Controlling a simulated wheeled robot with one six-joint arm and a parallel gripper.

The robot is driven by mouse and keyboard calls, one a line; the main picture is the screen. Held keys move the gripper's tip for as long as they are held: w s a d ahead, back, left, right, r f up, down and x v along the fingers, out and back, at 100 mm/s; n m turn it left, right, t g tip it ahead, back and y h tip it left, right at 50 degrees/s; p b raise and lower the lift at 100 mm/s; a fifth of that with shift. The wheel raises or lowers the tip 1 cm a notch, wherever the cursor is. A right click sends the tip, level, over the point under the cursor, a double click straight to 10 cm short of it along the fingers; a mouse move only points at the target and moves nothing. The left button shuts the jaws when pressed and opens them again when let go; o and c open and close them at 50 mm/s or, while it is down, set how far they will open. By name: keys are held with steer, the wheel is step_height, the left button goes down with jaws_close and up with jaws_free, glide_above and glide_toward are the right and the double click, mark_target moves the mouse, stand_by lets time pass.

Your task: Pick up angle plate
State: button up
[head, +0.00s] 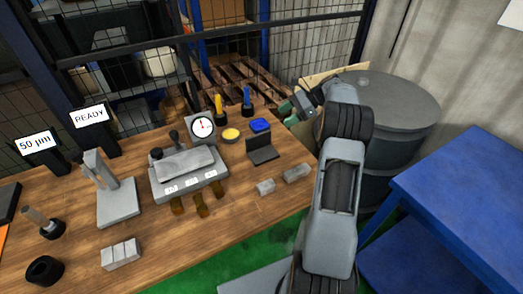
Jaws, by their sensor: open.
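A dark L-shaped block, which looks like the angle plate (264,154), stands on the right part of the wooden bench in the head view. One face lies flat and the other stands upright. My gripper (290,112) is open at the end of my raised arm, above and to the right of the angle plate, near the bench's right end. It is apart from the angle plate. Its fingers are small and partly hidden by my wrist.
Two grey blocks (296,172) lie right of the angle plate. A blue round item (260,125), a yellow disc (231,135) and a dial gauge (202,126) stand behind it. A grey fixture (187,174) is to its left. A drum (387,110) and blue table (460,185) stand at right.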

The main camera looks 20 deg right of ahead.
steer(key=m+y, duration=0.2)
glide_toward(266, 132)
step_height(266, 132, up, 2)
steer(key=s+d, duration=0.2)
steer(key=t, duration=0.1)
steer(key=x, duration=1.3)
steer(key=shift+w+d+f+p, duration=0.2)
steer(key=shift+w+f+p, duration=0.15)
steer(key=shift+c, duration=0.2)
jaws_close()
steer(key=shift+r, duration=0.15)
